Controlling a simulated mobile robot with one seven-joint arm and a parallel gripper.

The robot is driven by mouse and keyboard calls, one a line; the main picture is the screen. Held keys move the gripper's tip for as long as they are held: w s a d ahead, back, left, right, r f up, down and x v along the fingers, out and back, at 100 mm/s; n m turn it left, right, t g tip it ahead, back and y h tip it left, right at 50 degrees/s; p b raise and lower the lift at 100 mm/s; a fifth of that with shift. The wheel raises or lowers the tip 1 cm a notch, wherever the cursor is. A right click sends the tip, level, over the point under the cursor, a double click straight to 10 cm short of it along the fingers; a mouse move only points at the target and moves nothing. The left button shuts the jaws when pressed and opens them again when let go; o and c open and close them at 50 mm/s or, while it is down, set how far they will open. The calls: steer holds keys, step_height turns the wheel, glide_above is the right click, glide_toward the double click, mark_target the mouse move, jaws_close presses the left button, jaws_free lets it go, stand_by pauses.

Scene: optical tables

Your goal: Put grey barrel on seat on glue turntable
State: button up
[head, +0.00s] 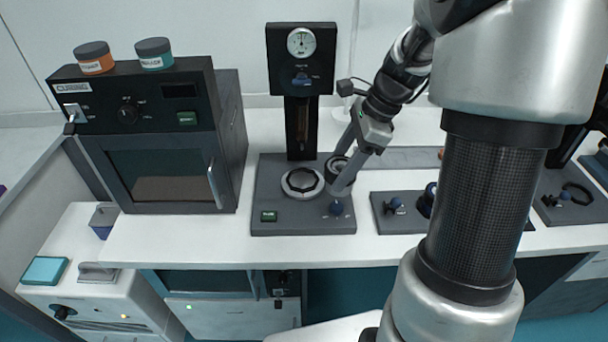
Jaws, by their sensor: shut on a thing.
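A station with a dial gauge on a black column stands in the middle of the bench. I take its dark base (268,205) to be the glue turntable. A round white disc with a dark ring, which looks like the seat (302,183), sits on the base, and nothing stands on it. My gripper (341,172) is right of the disc, over the base's right side, pointing down. It is shut on a dark grey round piece, the grey barrel (334,168), partly hidden by the fingers. I cannot tell whether the barrel is clear of the base.
A black curing oven (160,150) stands at left with an orange jar (95,60) and a teal jar (154,55) on top. Another dark fixture (396,212) stands to the right. My arm hides much of the right side.

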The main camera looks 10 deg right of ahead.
steer(key=w+a+f, duration=0.1)
steer(key=w, duration=0.1)
steer(key=w+a+f, duration=0.2)
steer(key=w, duration=0.1)
steer(key=w+a+f, duration=0.1)
steer(key=w+f, duration=0.1)
steer(key=w, duration=0.1)
steer(key=shift+a, duration=0.25)
steer(key=w+f, duration=0.1)
steer(key=w+a+f, duration=0.1)
steer(key=w, duration=0.1)
steer(key=shift+a, duration=0.2)
steer(key=shift+w+f, duration=0.1)
steer(key=shift+f, duration=0.1)
steer(key=shift+c, duration=1.1)
steer(key=shift+f+b, duration=0.1)
steer(key=shift+b, duration=0.2)
steer(key=o, duration=1.1)
